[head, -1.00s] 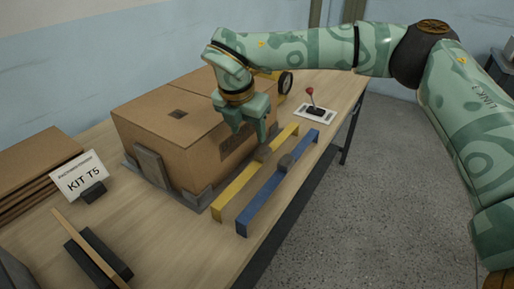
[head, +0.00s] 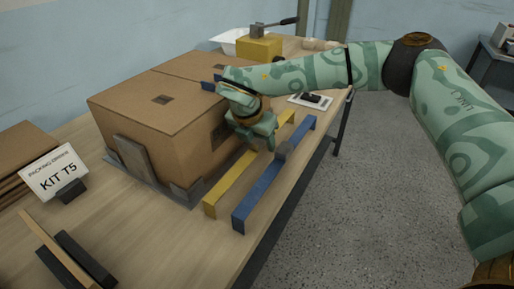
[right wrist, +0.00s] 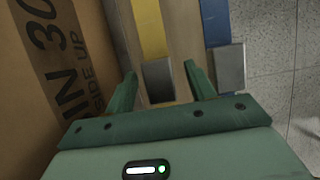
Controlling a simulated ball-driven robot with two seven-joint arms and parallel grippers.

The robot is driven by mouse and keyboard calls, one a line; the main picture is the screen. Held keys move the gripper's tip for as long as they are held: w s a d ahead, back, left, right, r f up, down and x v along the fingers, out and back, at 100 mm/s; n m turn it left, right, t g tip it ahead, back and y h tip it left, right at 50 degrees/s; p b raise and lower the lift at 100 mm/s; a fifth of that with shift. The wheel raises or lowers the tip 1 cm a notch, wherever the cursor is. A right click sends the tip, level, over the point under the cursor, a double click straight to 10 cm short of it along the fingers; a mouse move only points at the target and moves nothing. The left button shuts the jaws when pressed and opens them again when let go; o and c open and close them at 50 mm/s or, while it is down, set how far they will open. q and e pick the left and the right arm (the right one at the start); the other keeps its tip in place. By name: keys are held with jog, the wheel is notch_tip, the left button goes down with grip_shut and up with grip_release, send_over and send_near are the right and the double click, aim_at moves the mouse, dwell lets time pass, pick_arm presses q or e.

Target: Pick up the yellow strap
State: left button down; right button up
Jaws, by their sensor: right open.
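The yellow strap (head: 228,187) lies lengthwise on the table beside the carton, with raised, bent-down ends. A grey block (right wrist: 158,80) sits at its middle; in the head view my gripper hides it. The yellow strap also shows in the right wrist view (right wrist: 150,28). My right gripper (head: 262,143) is open and empty over the strap's middle. In the right wrist view its fingers (right wrist: 160,70) stand on either side of the grey block, apart from it as far as I can see. The blue strap (head: 262,196) with its own grey block lies parallel on the right. My left gripper is not in view.
A large cardboard carton (head: 150,115) in grey corner holders stands close on the left of the gripper. A "KIT T5" sign (head: 54,175) stands at the left. A yellow block with a lever (head: 260,48) is at the back. The table's edge lies right of the blue strap.

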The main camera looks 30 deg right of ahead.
jog(key=x, duration=0.2)
jog(key=shift+w+f, duration=0.1)
jog(key=shift+f, duration=0.3)
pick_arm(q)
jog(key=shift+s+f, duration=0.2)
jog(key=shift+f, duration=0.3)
pick_arm(e)
jog(key=shift+r, duration=0.2)
grip_shut()
